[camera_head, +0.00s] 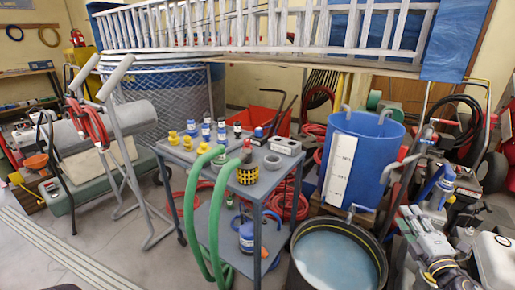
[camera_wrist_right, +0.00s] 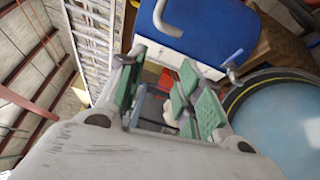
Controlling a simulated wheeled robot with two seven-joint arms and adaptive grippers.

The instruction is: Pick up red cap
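A red cap (camera_head: 247,144) shows in the head view, upright on a small grey piece on the grey table, behind the yellow-and-black item (camera_head: 247,175). My left gripper is not in view.
The grey table (camera_head: 258,188) holds several blue and yellow pieces. Green hoses (camera_head: 214,205) arch over its front edge. A blue barrel (camera_head: 375,150) and a round water tub (camera_head: 337,262) stand between the table and my right arm. A ladder (camera_head: 270,25) lies above.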

